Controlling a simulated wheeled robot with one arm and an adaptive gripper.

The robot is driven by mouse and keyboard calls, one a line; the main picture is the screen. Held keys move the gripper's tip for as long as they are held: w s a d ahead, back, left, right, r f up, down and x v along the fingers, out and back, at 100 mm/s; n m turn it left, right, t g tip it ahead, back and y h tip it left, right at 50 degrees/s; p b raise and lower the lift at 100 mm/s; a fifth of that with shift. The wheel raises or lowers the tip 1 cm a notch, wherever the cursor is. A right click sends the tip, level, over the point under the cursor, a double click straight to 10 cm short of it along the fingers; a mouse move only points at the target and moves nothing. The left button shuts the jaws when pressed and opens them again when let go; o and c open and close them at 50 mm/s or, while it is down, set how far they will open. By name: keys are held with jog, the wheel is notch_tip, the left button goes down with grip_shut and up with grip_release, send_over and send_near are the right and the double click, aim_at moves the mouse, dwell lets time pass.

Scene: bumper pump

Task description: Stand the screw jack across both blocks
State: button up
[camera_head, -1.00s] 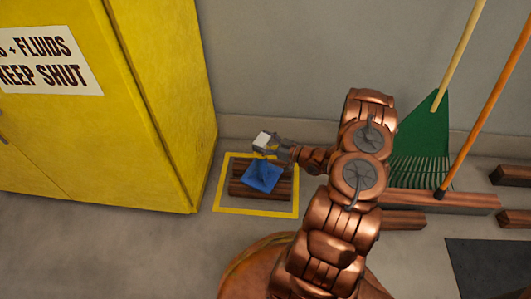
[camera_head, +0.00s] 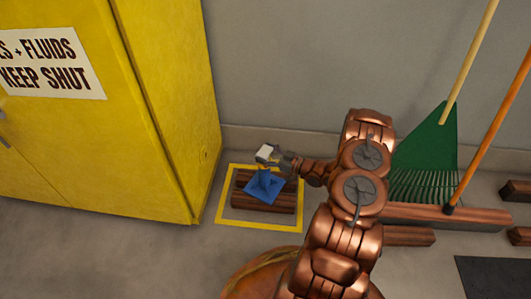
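The screw jack (camera_head: 264,187) has a blue base and a narrower blue part rising from its middle. Its base lies over the brown wooden blocks (camera_head: 284,204), which sit on the floor inside a yellow outline. My gripper (camera_head: 276,160) comes in from the right, at the upper part of the jack just beside the pale piece. The fingers are small and overlap the jack, so whether they close on it is unclear. The gap between the two blocks and the exact base contact are hidden.
A yellow cabinet (camera_head: 160,110) stands close on the left. The grey wall is behind. A green rake (camera_head: 428,150), an orange pole (camera_head: 490,120) and several timber pieces (camera_head: 450,217) are at right. A dark mat (camera_head: 495,278) lies at lower right.

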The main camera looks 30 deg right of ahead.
jog(key=o, duration=0.4)
